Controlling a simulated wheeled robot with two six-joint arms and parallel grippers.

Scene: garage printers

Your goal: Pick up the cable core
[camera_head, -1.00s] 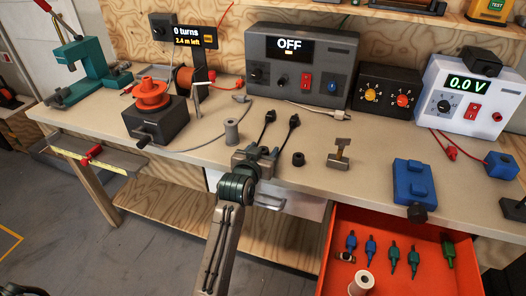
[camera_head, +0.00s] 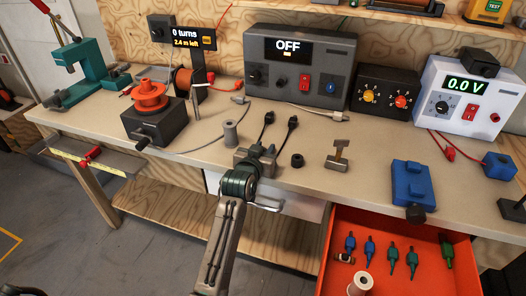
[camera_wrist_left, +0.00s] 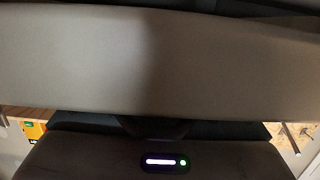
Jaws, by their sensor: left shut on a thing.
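My left gripper (camera_head: 257,158) comes in from below over the front edge of the bench. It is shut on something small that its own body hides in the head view. I cannot tell for certain which thing is the cable core. A small black ring-like piece (camera_head: 297,160) stands on the bench just right of the gripper, apart from it. Two short dark leads (camera_head: 267,121) lie just beyond the gripper. The left wrist view is mostly filled by a plain grey surface (camera_wrist_left: 160,60), and no fingertips show there. My right gripper is not in view.
The winder (camera_head: 157,122) is farther left. An open orange drawer (camera_head: 399,222) juts out at the lower right. Instruments line the back.

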